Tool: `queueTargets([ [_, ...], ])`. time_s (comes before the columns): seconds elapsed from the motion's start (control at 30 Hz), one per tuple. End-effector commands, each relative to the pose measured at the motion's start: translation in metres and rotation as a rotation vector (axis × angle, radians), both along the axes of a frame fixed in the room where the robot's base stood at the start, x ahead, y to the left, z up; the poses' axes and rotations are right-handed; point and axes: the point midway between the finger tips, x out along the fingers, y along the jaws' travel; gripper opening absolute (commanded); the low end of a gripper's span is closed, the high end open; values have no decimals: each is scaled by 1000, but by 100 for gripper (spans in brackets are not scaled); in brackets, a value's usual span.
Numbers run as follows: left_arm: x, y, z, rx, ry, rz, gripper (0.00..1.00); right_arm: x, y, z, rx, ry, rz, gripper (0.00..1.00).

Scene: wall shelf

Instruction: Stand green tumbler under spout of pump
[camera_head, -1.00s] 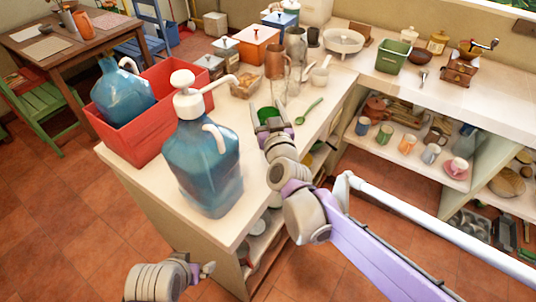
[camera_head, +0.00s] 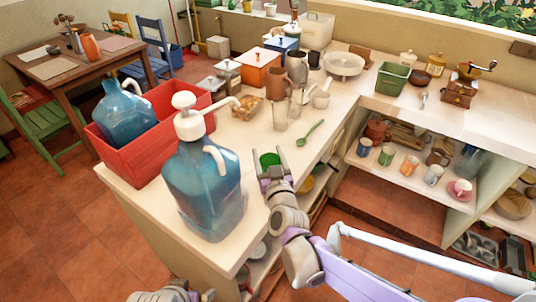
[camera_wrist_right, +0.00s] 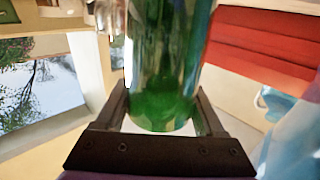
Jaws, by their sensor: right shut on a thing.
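The green tumbler (camera_head: 269,160) is between the fingers of my right gripper (camera_head: 271,167), which is shut on it. It fills the middle of the right wrist view (camera_wrist_right: 163,75), looking upright and see-through. In the head view it is right of the blue jug (camera_head: 203,185) with the white pump (camera_head: 186,112), apart from it. The pump's spout (camera_head: 222,106) points right, its tip up and left of the tumbler in the picture. I cannot tell whether the tumbler touches the counter. My left gripper (camera_head: 172,294) is cut off at the bottom edge, its fingers unclear.
A red crate (camera_head: 165,137) with another blue jug (camera_head: 124,112) stands behind the pump jug. A green spoon (camera_head: 309,133), clear glasses (camera_head: 280,117) and a wicker basket (camera_head: 247,107) are farther back on the counter (camera_head: 252,137). The counter's front right is bare.

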Motion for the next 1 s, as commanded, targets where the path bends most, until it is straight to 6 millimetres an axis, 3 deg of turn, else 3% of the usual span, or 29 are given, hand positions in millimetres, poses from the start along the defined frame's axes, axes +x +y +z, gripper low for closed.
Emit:
queueTargets([
  [0.03,0,0,-2,0,1,0,99,0,0,-2,0,0,0,74],
  [0.2,0,0,-1,0,0,0,99,0,0,-1,0,0,0,100],
  [0.53,0,0,3,0,-1,0,99,-3,-1,4,1,0,0,100],
  [1.0,-1,0,-4,0,1,0,99,-95,-18,2,1,0,1,100],
])
